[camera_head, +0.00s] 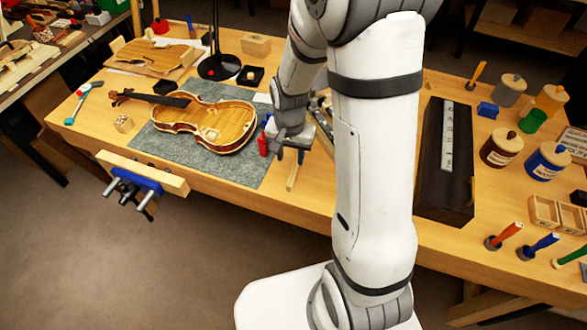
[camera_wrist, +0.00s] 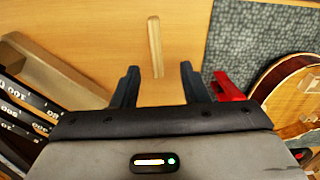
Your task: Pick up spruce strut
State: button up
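The spruce strut, a small pale wooden stick (camera_head: 292,177), lies on the bench top just right of the grey mat. In the wrist view the strut (camera_wrist: 155,45) lies lengthwise ahead of my gripper (camera_wrist: 160,69). Its near end shows in the gap between the two dark fingertips, with clear space on both sides. My gripper (camera_head: 290,154) is open and empty, pointing down near the far end of the strut. How high the fingertips are above the bench cannot be told.
A red object (camera_wrist: 228,87) stands close beside one finger. The open violin body (camera_head: 206,124) lies on the grey mat (camera_head: 165,148). A wooden block (camera_wrist: 55,72) and dark marked sanding strips (camera_wrist: 25,118) lie on the other side. The bench in front of the strut is clear.

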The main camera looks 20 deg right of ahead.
aim_at(293, 174)
jog(key=shift+s+d+f+p, duration=0.1)
jog(key=shift+d+f+p, duration=0.1)
jog(key=shift+f, duration=1.7)
jog(key=shift+d+f+p, duration=0.1)
jog(key=shift+f+p, duration=0.1)
jog(key=shift+f, duration=1.65)
jog(key=shift+c, duration=0.6)
grip_shut()
